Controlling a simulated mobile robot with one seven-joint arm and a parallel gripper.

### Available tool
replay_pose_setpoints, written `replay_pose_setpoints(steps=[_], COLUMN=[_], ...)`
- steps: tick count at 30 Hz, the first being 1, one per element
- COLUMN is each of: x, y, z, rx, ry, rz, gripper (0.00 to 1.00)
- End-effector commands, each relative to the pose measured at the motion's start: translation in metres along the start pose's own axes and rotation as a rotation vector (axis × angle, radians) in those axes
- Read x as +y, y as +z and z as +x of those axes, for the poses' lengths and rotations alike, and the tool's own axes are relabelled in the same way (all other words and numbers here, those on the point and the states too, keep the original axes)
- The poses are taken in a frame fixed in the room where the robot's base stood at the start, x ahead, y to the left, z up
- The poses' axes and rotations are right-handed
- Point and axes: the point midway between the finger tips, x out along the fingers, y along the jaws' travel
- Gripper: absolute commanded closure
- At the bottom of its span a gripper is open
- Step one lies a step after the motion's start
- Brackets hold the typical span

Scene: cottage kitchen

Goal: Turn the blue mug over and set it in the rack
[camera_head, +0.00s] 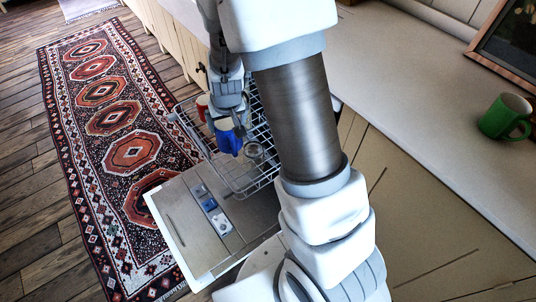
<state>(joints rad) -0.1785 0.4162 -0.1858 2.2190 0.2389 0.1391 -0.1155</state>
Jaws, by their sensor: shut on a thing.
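The blue mug (229,143) is in my gripper (227,122), over the wire rack (236,183) that is pulled out of the open dishwasher. My gripper points down and is shut on the mug. The fingers cover part of the mug, so I cannot tell for sure which way its mouth faces, or whether it touches the rack's wires.
A red item (203,104) is at the rack's left side, and a clear glass (254,151) is right of the blue mug. The open dishwasher door (183,222) lies below the rack. A green mug (499,119) stands on the counter (410,90). A patterned rug (110,120) covers the floor at left.

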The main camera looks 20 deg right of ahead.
Motion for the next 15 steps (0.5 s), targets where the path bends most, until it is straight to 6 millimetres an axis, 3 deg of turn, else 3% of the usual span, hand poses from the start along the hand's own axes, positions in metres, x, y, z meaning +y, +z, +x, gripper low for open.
replay_pose_setpoints(steps=[1,3,15], x=[-0.002,-0.003,-0.011], y=[0.001,0.0,-0.011], z=[0.018,0.029,0.085], rx=[0.003,0.002,0.011], ry=[0.003,0.008,0.032], rz=[0.004,0.015,0.074], gripper=[1.0,1.0,1.0])
